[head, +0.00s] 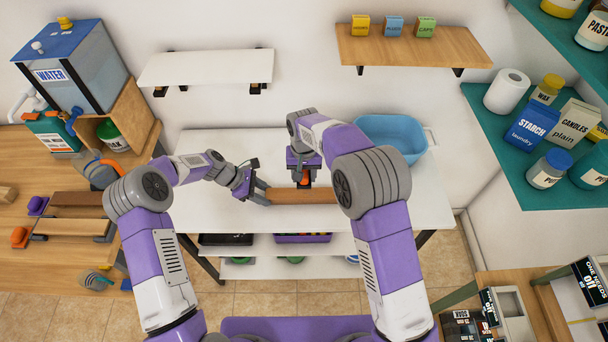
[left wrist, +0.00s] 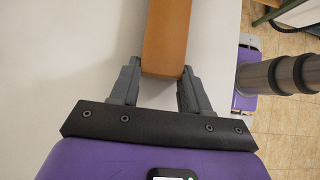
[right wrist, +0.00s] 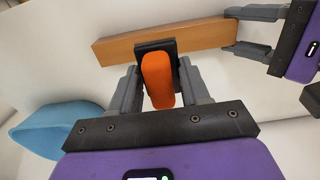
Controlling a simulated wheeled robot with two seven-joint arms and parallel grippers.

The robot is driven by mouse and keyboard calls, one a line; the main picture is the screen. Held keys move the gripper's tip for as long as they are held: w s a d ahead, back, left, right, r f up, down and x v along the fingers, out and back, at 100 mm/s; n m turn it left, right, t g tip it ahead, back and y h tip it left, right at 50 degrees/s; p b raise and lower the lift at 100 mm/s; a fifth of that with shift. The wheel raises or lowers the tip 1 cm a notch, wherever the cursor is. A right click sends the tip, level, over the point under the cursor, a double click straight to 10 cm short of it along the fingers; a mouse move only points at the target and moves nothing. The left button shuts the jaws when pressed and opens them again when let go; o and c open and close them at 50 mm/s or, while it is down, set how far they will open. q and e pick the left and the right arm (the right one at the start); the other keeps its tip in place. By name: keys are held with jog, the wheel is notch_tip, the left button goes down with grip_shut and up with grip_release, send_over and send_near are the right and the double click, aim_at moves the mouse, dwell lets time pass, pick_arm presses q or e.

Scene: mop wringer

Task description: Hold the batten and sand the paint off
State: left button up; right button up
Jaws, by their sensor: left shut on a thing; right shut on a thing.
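The batten (head: 318,196), a long orange-brown wooden bar, lies along the white table. My left gripper (head: 264,192) is shut on its left end; the left wrist view shows the batten (left wrist: 165,40) between the two fingers. My right gripper (head: 303,177) is shut on the orange grip of a sanding block (right wrist: 158,80). In the right wrist view the block's black base is at the batten (right wrist: 205,36), partway along it; whether it presses on the top face is hard to tell. I cannot make out separate paint on the batten.
A blue basin (head: 392,138) stands on the white table (head: 215,210) at the back right. The wooden workbench (head: 60,262) at left holds clamps and boards. Wall shelves are above. The white table is clear around the batten's front side.

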jog(key=o, duration=0.5)
jog(key=c, duration=0.5)
jog(key=shift+f, duration=2.85)
